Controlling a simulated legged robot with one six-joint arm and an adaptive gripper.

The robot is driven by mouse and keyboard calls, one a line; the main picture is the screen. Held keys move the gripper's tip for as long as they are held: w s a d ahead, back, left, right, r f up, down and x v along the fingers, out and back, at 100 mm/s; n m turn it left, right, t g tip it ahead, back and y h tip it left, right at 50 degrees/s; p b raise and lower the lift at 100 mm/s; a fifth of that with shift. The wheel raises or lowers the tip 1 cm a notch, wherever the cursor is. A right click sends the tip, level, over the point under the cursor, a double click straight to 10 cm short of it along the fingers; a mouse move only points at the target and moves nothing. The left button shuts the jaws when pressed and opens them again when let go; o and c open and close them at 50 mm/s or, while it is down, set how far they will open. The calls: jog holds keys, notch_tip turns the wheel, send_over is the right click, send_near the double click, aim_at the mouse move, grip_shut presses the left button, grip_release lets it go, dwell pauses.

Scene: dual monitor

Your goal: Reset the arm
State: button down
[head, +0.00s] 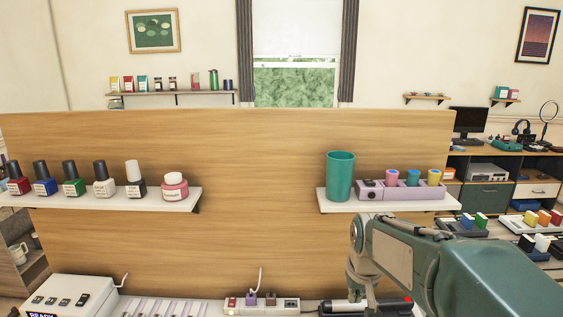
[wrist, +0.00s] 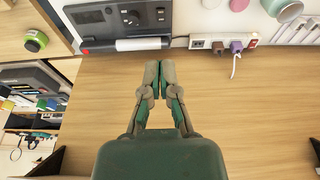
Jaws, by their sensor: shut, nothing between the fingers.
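My gripper (wrist: 158,68) is in the middle of the wrist view. Its two fingers are together, with nothing between them. It is in front of the wooden panel, and its tips point toward the power strip (wrist: 222,44) and the grey device (wrist: 115,18) at the top of that view. No contact with either shows. In the head view my green arm reaches in from the lower right, below the right shelf (head: 330,205). The fingers are hard to make out there.
The wooden panel (head: 255,170) spans the head view. The left shelf (head: 100,200) holds several bottles and a jar (head: 174,188). The right shelf holds a green cup (head: 340,176) and a lilac block (head: 440,191). A white box (head: 72,296) and the power strip (head: 262,304) stand below.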

jog(key=s+r+t, duration=0.1)
jog(key=s+r, duration=0.1)
jog(key=s, duration=0.8)
jog(key=s+r+t, duration=0.1)
jog(key=s, duration=0.9)
jog(key=shift+s+r+t, duration=0.3)
jog(key=shift+r+t, duration=0.1)
